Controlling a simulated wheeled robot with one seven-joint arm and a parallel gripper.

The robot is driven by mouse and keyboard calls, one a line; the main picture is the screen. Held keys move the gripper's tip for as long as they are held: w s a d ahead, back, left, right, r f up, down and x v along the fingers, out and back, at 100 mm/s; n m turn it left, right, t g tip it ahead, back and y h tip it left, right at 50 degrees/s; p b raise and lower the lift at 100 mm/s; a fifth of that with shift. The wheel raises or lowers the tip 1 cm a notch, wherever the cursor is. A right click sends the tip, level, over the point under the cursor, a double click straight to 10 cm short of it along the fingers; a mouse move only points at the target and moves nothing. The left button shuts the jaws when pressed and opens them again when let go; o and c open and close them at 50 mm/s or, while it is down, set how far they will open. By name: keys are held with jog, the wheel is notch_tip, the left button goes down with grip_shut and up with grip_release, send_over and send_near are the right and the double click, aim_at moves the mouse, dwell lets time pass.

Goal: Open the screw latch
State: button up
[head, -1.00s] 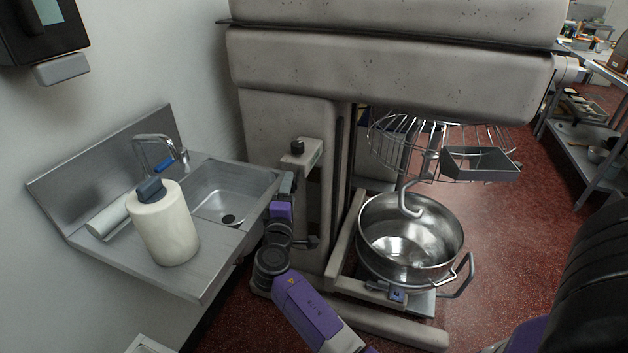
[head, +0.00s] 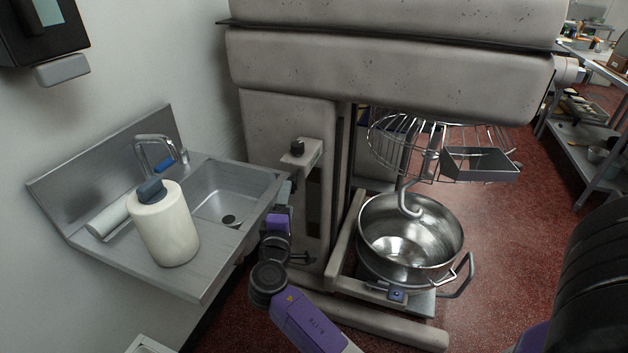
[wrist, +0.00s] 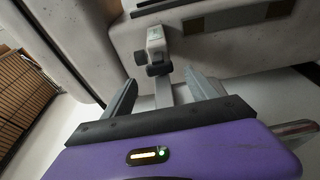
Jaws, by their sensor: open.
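A grey block with dark round knobs (wrist: 157,70) shows in the wrist view, ahead of and between my fingertips. I take it to be the screw latch, but cannot be sure. In the head view, a black knob (head: 297,147) stands on a pale box at the front of the mixer (head: 285,115). My gripper (head: 287,184) is just below and left of that box. In the wrist view my gripper (wrist: 160,78) is open, with its two grey fingers apart and nothing visibly held. The gap between the fingertips and the block is hard to judge.
A steel sink (head: 222,195) with a paper roll (head: 165,228) is close on the left. The mixer's steel bowl (head: 415,265) and wire guard (head: 390,140) are to the right. Red floor (head: 505,270) is clear beyond the bowl.

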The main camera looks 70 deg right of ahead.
jog(key=shift+a, duration=0.1)
jog(key=v, duration=0.3)
jog(key=shift+s+a, duration=0.2)
jog(key=shift+a, duration=0.15)
dwell(0.4)
